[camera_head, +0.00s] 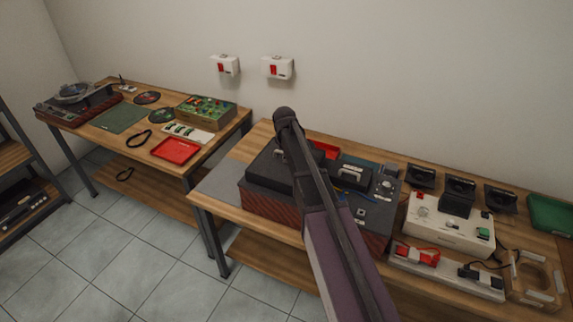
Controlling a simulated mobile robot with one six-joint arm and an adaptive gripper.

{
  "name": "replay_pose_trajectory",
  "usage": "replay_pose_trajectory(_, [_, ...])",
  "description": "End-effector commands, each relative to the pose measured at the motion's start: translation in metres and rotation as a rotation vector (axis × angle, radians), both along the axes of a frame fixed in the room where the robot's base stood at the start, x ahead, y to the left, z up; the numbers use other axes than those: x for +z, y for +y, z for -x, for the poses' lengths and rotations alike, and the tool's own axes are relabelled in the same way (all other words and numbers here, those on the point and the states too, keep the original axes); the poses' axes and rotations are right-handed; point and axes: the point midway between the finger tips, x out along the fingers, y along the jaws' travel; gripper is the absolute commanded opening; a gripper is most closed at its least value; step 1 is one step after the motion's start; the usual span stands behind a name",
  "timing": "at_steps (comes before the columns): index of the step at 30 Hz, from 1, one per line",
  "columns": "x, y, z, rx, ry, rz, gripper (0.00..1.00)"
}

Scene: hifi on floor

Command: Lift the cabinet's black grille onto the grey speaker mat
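The cabinet (268,206) has reddish wooden sides and stands on the right-hand bench, partly behind my arm. A black panel (265,175), which looks like the grille, lies over its left part; my arm hides its right side. Another black piece (350,177) with a pale handle is on the cabinet's right part. The grey speaker mat (218,188) lies flat on the bench's left end, left of the cabinet, with its visible part bare. My arm crosses in front of the cabinet. My gripper is not visible, so its hold cannot be seen.
Blue and yellow wires show in the cabinet's right part. A white unit (447,224), several black speaker-like pieces, a power strip (450,270) and a green tray (550,215) crowd the right. The left bench holds a turntable (80,100) and a red tray (176,150).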

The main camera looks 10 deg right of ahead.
Motion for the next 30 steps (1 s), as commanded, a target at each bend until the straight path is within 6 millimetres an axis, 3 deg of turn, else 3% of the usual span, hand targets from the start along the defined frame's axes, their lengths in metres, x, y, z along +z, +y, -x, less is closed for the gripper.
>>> replay_pose_trajectory(1, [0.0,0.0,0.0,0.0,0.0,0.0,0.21])
replay_pose_trajectory(3, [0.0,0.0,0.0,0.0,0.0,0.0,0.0])
replay_pose_trajectory(20, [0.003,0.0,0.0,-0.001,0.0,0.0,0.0])
replay_pose_trajectory(30, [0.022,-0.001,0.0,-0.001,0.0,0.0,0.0])
